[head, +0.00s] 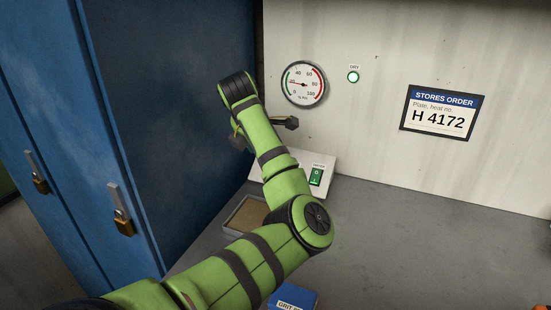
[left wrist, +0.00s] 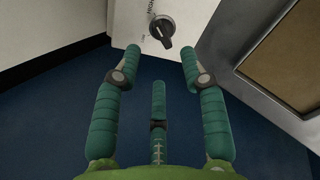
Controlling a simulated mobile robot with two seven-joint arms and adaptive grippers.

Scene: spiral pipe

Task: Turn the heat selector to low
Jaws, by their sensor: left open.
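The heat selector is a black knob (left wrist: 162,31) on a pale panel (left wrist: 129,16), at the top of the left wrist view. Its bar lies at a slant. A label that seems to read HIGH is beside its upper left, and a smaller, unreadable mark is further down on the left. My left gripper (left wrist: 161,56) is open and empty, its fingers spread either side of the knob and apart from it. In the head view my left arm hides the knob and most of the hand; dark finger parts show either side of the forearm. My right gripper is not in view.
The sloped pale housing (head: 322,159) carries a green switch (head: 316,176). A shallow tray (head: 228,213) and a blue GRIT box (head: 293,297) are near my arm. Blue lockers (head: 180,120) stand left; a wall gauge (head: 303,84) is behind.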

